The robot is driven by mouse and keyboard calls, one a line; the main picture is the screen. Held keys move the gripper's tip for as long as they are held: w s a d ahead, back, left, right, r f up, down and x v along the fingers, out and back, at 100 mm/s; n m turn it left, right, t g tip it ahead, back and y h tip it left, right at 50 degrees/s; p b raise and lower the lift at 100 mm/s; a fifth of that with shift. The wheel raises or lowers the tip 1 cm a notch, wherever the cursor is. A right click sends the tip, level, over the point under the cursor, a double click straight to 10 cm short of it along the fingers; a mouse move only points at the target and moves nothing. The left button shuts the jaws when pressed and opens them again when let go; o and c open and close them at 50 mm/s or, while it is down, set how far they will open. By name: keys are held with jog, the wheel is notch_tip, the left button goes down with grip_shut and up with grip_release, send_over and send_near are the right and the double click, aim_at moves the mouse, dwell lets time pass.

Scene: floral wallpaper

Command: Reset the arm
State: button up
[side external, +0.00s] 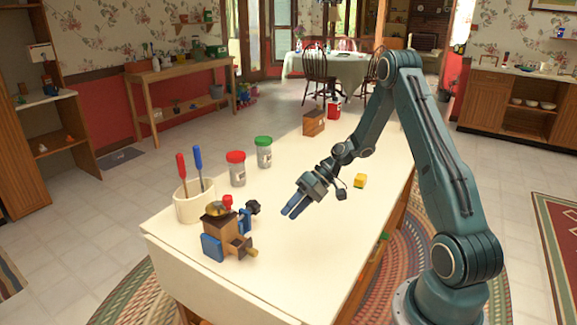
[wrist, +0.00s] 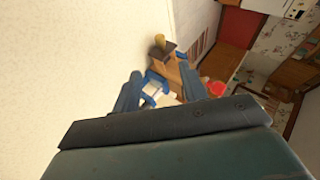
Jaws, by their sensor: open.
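My gripper (side external: 290,211) hangs above the middle of the white table (side external: 310,255) in the side view, angled down and to the left. Its blue-tipped fingers are apart and hold nothing. In the wrist view the two fingers (wrist: 158,92) frame part of a brown and blue wooden object (wrist: 186,76) that lies beyond them. That object, a grinder-like thing (side external: 222,232) in the side view, stands on the table to the left of my gripper, with a clear gap between them.
A cream crock (side external: 195,206) with red- and blue-handled tools stands at the table's left. A red-lidded jar (side external: 236,170) and green-lidded jar (side external: 264,153) stand behind. The front right is clear.

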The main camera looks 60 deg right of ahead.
dwell(0.3)
jog(key=s+a+r+n+g+h, duration=0.1)
jog(key=s+a+r+h, duration=0.2)
jog(key=a+r, duration=0.35)
jog(key=s+a+r+n+g+h, duration=0.15)
jog(key=s+a+r, duration=0.25)
jog(key=r, duration=0.6)
jog(key=s+a+r+t+h, duration=0.1)
jog(key=s+a+r+h, duration=0.1)
jog(key=s, duration=0.5)
jog(key=s+a+r+t+h, duration=0.2)
jog(key=s+r, duration=0.3)
jog(key=s, duration=0.3)
jog(key=shift+s+m, duration=0.25)
jog(key=shift+m, duration=0.1)
dwell(0.8)
